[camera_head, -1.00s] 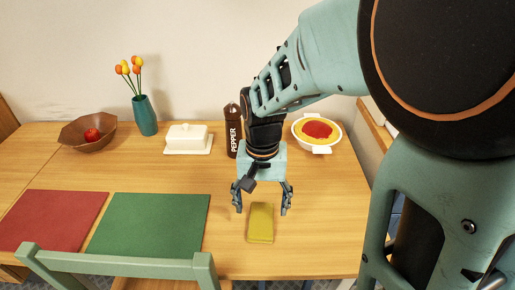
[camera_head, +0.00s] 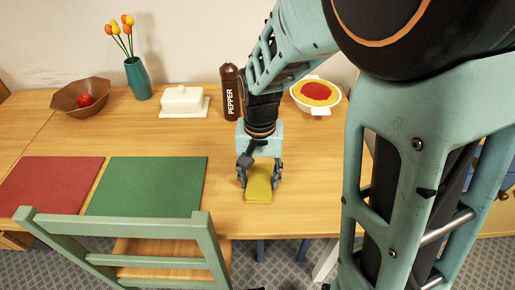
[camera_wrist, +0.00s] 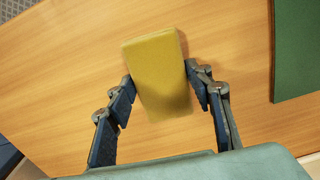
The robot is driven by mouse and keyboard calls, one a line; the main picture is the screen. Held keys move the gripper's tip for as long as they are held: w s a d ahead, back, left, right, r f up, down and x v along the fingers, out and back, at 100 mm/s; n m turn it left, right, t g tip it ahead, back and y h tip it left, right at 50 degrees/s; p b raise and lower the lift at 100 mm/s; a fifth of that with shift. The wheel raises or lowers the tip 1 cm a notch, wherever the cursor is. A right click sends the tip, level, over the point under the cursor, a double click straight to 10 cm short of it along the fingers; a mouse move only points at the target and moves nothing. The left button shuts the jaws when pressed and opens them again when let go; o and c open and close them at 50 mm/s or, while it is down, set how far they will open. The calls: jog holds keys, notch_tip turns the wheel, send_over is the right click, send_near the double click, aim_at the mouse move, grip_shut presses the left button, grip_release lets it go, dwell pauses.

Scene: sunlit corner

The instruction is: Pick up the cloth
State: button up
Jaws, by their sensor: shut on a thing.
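The yellow folded cloth (camera_head: 259,186) lies near the front edge of the wooden table, to the right of the green mat. My gripper (camera_head: 259,178) is down at it, with one finger on each long side. In the wrist view the cloth (camera_wrist: 158,66) sits between the two fingertips, and its far part sticks out beyond them. My gripper (camera_wrist: 160,85) is shut on the cloth across its width. The cloth looks flat and level; I cannot tell whether it touches the table. Its near end shows in the wrist view.
A green mat (camera_head: 150,186) and red mat (camera_head: 48,184) lie to the left, with a green chair (camera_head: 120,228) in front. Behind stand a pepper mill (camera_head: 230,92), a white butter dish (camera_head: 184,101), a pie dish (camera_head: 316,94), a bowl (camera_head: 80,98) and a vase (camera_head: 138,78).

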jog(key=shift+c, duration=1.4)
jog(key=shift+r, duration=0.1)
jog(key=shift+r+p, duration=0.9)
jog(key=s+d+r+p, duration=0.4)
jog(key=d+r+p, duration=0.4)
jog(key=d+r, duration=0.3)
jog(key=shift+s+d+p, duration=0.15)
jog(key=shift+d+p, duration=0.2)
jog(key=shift+d, duration=0.85)
jog(key=o, duration=0.4)
jog(key=shift+c, duration=1.3)
